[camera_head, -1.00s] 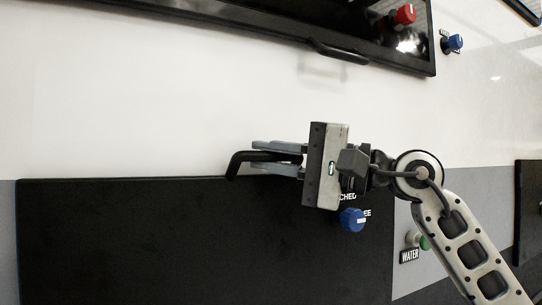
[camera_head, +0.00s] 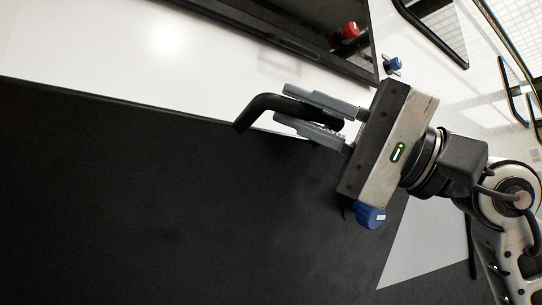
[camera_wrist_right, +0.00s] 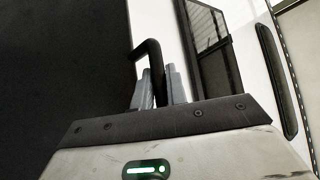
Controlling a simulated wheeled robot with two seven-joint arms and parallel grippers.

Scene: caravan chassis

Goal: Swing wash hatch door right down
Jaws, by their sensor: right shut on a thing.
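The wash hatch door (camera_head: 150,200) is the big black panel filling the lower left of the head view. It also fills the left of the right wrist view (camera_wrist_right: 60,65). Its bent black handle (camera_head: 262,106) is at the upper edge, and the handle also shows in the wrist view (camera_wrist_right: 149,52). My right gripper (camera_head: 283,104) has its two grey fingers on either side of the handle bar and is shut on it. The gripper body hides part of the door's right side. My left gripper is not in view.
A blue knob (camera_head: 370,215) shows just below my right gripper. Above is a dark framed window (camera_head: 300,40) with a red knob (camera_head: 350,30) near it. Another blue knob (camera_head: 393,65) is on the white wall (camera_head: 120,50). More black-framed openings are at upper right.

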